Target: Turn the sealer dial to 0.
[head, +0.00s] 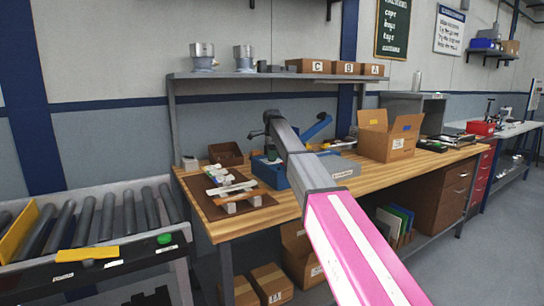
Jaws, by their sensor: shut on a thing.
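The sealer (270,174) is a blue machine on the wooden workbench, with a raised blue lever arm (318,127) to the right of my arm. My arm reaches over the bench and covers part of the sealer. My gripper (269,152) is small and dark at the arm's far end, pointing down at the top of the sealer's left part. It is shut on the sealer dial, which is too small and covered to make out. The dial's marks and setting cannot be read.
A dark mat (226,200) with several small parts lies left of the sealer, with a brown bin (226,153) behind. An open carton (389,137) stands to the right. A shelf (270,75) runs above the bench. A roller conveyor (95,220) is at the left.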

